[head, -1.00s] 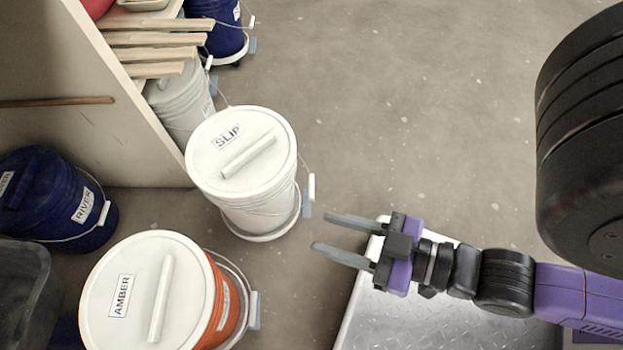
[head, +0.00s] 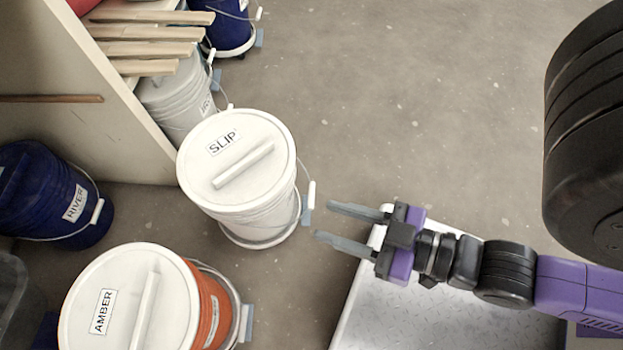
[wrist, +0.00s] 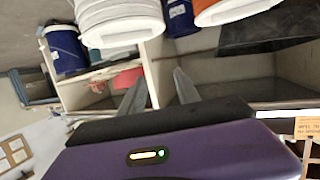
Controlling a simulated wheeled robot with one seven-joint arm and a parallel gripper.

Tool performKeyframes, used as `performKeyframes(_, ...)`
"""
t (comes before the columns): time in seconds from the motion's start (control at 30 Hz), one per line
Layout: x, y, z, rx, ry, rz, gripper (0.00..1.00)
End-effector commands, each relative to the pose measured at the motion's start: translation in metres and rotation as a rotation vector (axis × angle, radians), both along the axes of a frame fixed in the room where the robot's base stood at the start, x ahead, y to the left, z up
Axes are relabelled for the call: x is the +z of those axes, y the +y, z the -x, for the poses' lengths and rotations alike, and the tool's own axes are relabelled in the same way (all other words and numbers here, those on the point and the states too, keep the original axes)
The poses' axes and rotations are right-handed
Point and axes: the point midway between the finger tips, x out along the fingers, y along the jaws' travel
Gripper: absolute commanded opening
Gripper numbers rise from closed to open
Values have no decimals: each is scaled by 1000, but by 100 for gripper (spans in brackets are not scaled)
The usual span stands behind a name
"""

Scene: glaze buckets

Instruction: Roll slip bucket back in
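The slip bucket (head: 240,170) is white with a lid labelled SLIP and a bar handle across the lid. It stands upright on a round white base on the floor, out in front of the shelf. Its bail has a white grip (head: 311,192) on its right side. My gripper (head: 328,222) is open and empty, just right of the bucket and apart from it, fingers pointing left. In the wrist view the white bucket (wrist: 119,20), its label not visible, shows at the top beyond the open fingers.
The amber bucket (head: 212,300), orange with a white lid, stands in front. The blue river bucket (head: 45,190) is at left under the shelf panel (head: 60,110). Behind are a pale bucket (head: 180,105), a blue bucket (head: 228,30) and wooden slats (head: 150,48). Open floor (head: 420,110) lies right.

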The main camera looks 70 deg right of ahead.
Motion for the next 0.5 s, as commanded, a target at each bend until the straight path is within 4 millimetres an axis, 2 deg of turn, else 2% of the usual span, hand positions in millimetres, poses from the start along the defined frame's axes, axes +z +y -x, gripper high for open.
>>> performKeyframes(0.03, -9, 0, 0, 0, 0, 0, 39)
performKeyframes(0.5, -65, 0, 0, 0, 0, 0, 39)
